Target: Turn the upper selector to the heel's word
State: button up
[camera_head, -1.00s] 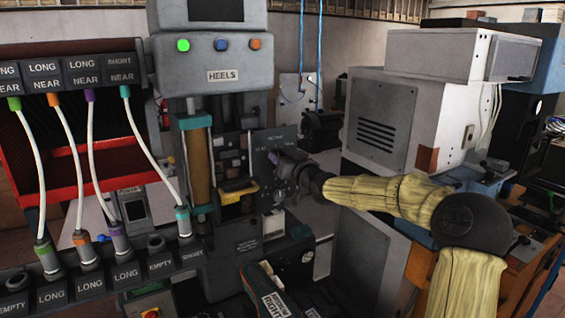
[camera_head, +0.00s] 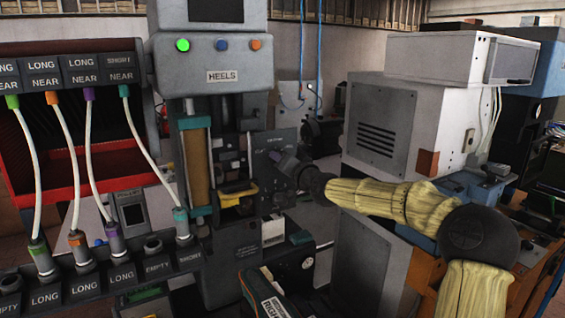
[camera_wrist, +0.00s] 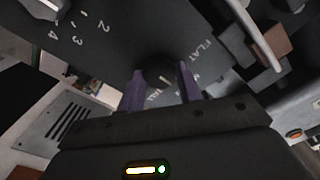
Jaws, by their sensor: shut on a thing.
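The upper selector sits on the dark control panel (camera_head: 268,139) at the middle of the head view, mostly hidden by my gripper (camera_head: 287,166). In the wrist view, my gripper's two purple fingers (camera_wrist: 161,88) stand on either side of the selector's dark round knob (camera_wrist: 166,74), shut on it. The word FLAT (camera_wrist: 194,50) reads beside the knob; other words lie partly behind the right finger and are hard to read. Which word the knob points at, I cannot tell. The heel's own word is not legible in these views.
A second dial with the numbers 1 to 4 (camera_wrist: 80,30) is on the same panel. A rack of corded plugs (camera_head: 78,243) is at the left, a grey cabinet (camera_head: 385,125) at the right.

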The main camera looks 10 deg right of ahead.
jog(key=shift+r, duration=0.15)
jog(key=o, duration=1)
jog(key=b+v, duration=0.4)
jog(key=v, duration=1.3)
jog(key=shift+s+b, duration=0.15)
jog(key=shift+b, duration=0.2)
